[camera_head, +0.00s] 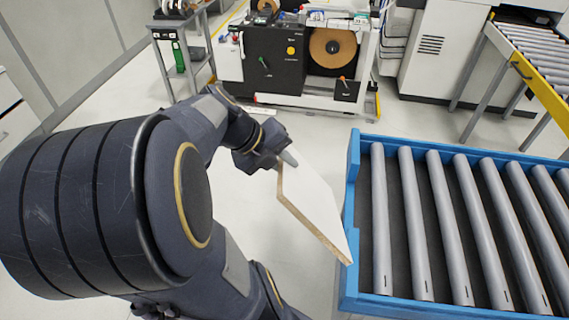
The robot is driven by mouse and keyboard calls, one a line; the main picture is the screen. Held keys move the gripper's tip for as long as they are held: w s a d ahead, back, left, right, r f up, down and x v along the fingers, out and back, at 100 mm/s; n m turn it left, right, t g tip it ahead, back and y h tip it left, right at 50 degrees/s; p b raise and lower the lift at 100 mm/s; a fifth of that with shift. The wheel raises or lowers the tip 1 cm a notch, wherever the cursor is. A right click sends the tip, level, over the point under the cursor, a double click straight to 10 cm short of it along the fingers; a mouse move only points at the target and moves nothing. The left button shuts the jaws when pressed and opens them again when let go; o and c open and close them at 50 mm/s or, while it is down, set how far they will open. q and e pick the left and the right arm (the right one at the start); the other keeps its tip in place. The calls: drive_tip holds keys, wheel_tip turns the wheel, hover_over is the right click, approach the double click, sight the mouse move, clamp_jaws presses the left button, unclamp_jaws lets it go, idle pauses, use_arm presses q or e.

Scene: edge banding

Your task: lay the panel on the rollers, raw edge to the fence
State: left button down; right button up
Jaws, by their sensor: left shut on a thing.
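My left gripper (284,160) is shut on the upper left corner of a white panel (315,200). The panel is tilted in the air, with a bare brown edge (313,228) facing the lower left of the picture. Grey rollers (412,225) lie side by side in a blue frame (349,240) at the right. The panel is left of the rollers, and its lower right corner shows close to the blue frame; I cannot tell whether they touch. I cannot clearly tell which part is the fence. My right gripper is not in view.
A machine with a brown reel (333,48) stands at the back. Another roller conveyor (535,60) with a yellow rail is at the upper right. A grey cart (182,45) with a green bottle (178,57) is at the upper left. The pale floor (310,130) between is clear.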

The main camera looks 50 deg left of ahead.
use_arm(q)
drive_tip(key=shift+w+r+g+y, duration=0.1)
drive_tip(key=shift+r+g+y, duration=0.25)
drive_tip(key=shift+g, duration=0.6)
drive_tip(key=shift+s+r+g+y, duration=0.1)
drive_tip(key=shift+r+g+y, duration=0.25)
drive_tip(key=shift+g, duration=0.55)
drive_tip(key=shift+w+r+g+y, duration=0.1)
drive_tip(key=shift+r+g+y, duration=0.25)
drive_tip(key=shift+g, duration=0.6)
